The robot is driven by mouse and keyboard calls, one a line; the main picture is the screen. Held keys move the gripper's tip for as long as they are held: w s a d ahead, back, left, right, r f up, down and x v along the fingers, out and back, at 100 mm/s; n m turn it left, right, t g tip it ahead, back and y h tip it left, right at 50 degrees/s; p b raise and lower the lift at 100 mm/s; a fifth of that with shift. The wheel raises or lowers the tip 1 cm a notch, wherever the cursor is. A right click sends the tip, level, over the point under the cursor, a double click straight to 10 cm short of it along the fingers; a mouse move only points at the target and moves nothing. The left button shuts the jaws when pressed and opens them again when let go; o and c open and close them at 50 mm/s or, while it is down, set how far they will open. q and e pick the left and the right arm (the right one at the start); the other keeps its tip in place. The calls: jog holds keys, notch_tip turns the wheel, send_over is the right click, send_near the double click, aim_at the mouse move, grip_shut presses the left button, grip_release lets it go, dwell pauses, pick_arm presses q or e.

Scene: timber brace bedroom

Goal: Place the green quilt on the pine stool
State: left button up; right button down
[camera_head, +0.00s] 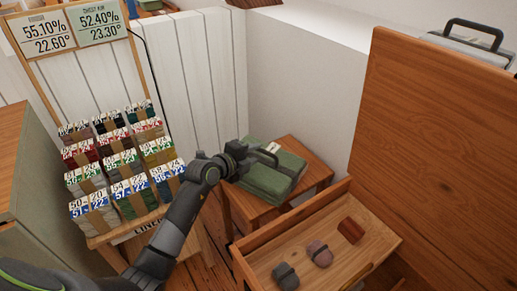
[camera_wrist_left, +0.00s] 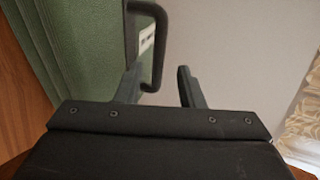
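The green quilt (camera_head: 275,178) is a folded stack with a pale label, lying on top of the wooden pine stool (camera_head: 316,170). It fills the left part of the wrist view (camera_wrist_left: 75,50). A dark loop handle (camera_wrist_left: 158,50) sticks out from the quilt's side. My left gripper (camera_head: 252,152) is at the quilt's upper left edge in the head view. In the wrist view its two fingers (camera_wrist_left: 158,86) stand apart, with the loop's end between them, nearer the left finger. The gripper is open. My right gripper is not in view.
An open wooden drawer (camera_head: 384,236) with several small items juts out in front of the stool. A tall wooden panel (camera_head: 440,150) stands at right. A rack of colourful folded bundles (camera_head: 123,160) stands at left. A white wall (camera_head: 300,95) is behind the stool.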

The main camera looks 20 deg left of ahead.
pick_arm(q)
jog(key=shift+v, duration=1.15)
jog(key=shift+s+d+r, duration=0.15)
jog(key=shift+d, duration=0.05)
jog(key=s+a+r+n+t, duration=0.1)
jog(key=s+r+n+t, duration=0.5)
jog(key=s+t, duration=0.1)
jog(key=s+a+f+n+g+y, duration=0.4)
jog(key=s+a+f+n+y, duration=0.3)
jog(key=s+a+n+y, duration=0.6)
jog(key=s+d+f+n+g+h, duration=0.1)
jog(key=s+f+n+g+h, duration=0.1)
jog(key=s+f+n+g, duration=0.6)
jog(key=s+d+f+m+g+h, duration=0.3)
jog(key=s+d+f+h, duration=0.4)
jog(key=s+d, duration=0.4)
jog(key=shift+s+f+m+g, duration=0.4)
jog(key=shift+s+g, duration=0.2)
jog(key=shift+g, duration=0.1)
jog(key=shift+w+a+r+p, duration=0.1)
jog(key=shift+a+r+p, duration=0.05)
jog(key=shift+p, duration=0.4)
